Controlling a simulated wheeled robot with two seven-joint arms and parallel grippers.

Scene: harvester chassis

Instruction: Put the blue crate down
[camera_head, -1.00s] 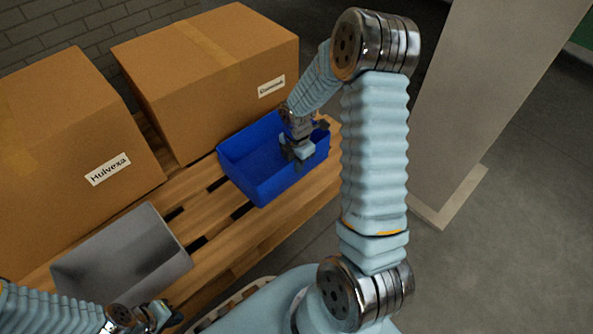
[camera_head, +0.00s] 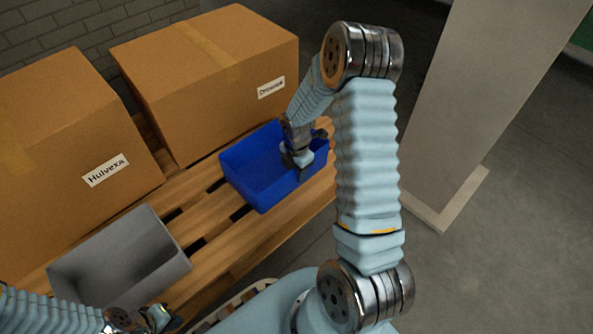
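The blue crate (camera_head: 262,194) is open-topped, upright and empty as far as I can see. It is at the right end of the wooden pallet (camera_head: 232,245), in front of a large cardboard box. I cannot tell whether its base touches the slats. My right gripper (camera_head: 301,164) reaches down at the crate's right side and appears shut on its wall; the fingertips are small and partly hidden. My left gripper (camera_head: 165,318) is at the bottom left edge, in front of the grey bin, and its fingers are too unclear to read.
An open grey bin (camera_head: 120,262) stands on the pallet to the left. Two large cardboard boxes, one at the left (camera_head: 60,140) and one behind the crate (camera_head: 205,75), fill the back. A pale pillar (camera_head: 475,100) stands to the right, with bare floor around it.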

